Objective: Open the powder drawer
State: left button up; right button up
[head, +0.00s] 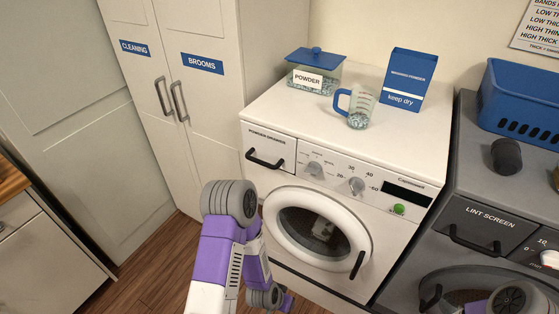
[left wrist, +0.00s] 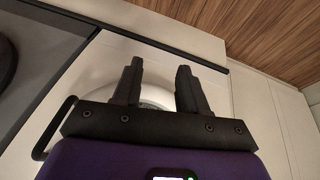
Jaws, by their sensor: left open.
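The powder drawer (head: 269,149) is at the top left of the white washing machine's front. Its label reads "POWDER DRAWER", its black bar handle (head: 265,160) is below the label, and its front looks flush with the panel. My left arm stands in front of the machine, below and left of the drawer, without covering the handle in the head view. My left gripper (left wrist: 158,78) is open with nothing between its fingers. It faces the lower machine front, with part of a pale ring behind it. I cannot make out its fingers in the head view. My right gripper is not in view.
The washing machine's round door (head: 318,229) is shut. On its top are a powder tub (head: 315,74), a measuring cup (head: 356,105) and a blue box (head: 408,80). A grey machine (head: 490,205) stands right, tall cabinets (head: 185,100) left. Wooden floor (head: 150,270) shows between.

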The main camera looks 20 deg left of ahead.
pick_arm(q)
jog(key=w+a+r+m+t+y+p, duration=0.1)
jog(key=w+a+r+m+t+y, duration=0.35)
jog(key=w+a+r, duration=0.45)
jog(key=m+t+y+p, duration=0.2)
jog(key=m+t+y, duration=0.2)
jog(key=m+t, duration=0.6)
send_near(260, 161)
jog(key=w+a+f, duration=0.1)
jog(key=w, duration=0.2)
jog(key=shift+n+t, duration=0.35)
jog(key=x, duration=0.5)
jog(key=shift+w+a+r, duration=0.1)
jog(key=shift+w+r, duration=0.05)
jog(key=shift+x, duration=0.85)
jog(key=shift+c, duration=0.2)
grip_shut()
